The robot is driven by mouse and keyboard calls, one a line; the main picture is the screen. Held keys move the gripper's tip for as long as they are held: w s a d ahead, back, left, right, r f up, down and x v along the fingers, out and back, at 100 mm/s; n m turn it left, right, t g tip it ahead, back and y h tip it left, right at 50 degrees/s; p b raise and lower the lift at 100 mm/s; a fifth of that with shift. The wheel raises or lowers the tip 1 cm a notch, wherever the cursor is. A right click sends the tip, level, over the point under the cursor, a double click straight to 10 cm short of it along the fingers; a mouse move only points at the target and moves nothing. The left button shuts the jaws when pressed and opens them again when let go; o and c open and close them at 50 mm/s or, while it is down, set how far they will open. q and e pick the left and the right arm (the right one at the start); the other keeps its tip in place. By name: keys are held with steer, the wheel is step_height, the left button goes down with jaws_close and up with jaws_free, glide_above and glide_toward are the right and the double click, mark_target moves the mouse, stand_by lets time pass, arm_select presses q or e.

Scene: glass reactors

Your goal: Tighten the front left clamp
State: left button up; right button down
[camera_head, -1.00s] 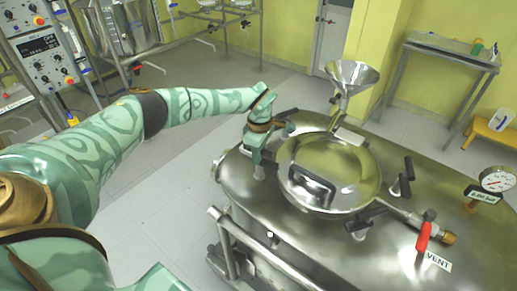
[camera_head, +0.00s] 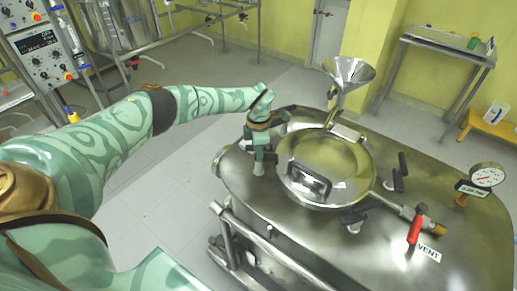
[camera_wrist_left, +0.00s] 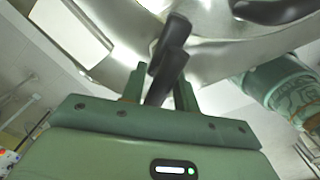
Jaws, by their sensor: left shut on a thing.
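Two other clamps with black handles stand at the lid's front (camera_head: 354,219) and right (camera_head: 399,174). My right gripper is not in view.
A steel funnel (camera_head: 347,72) rises behind the lid. A red-handled vent valve (camera_head: 415,231) and a pressure gauge (camera_head: 487,176) stand on the right of the vessel top. A steel rail (camera_head: 243,238) runs along the vessel's front. A steel table (camera_head: 445,46) stands behind.

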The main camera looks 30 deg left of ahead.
arm_select(q)
steer(key=shift+w, duration=0.1)
steer(key=o, duration=0.8)
steer(key=shift+c, duration=0.2)
steer(key=shift+r, duration=0.1)
step_height(320, 180, up, 16)
steer(key=p, duration=0.2)
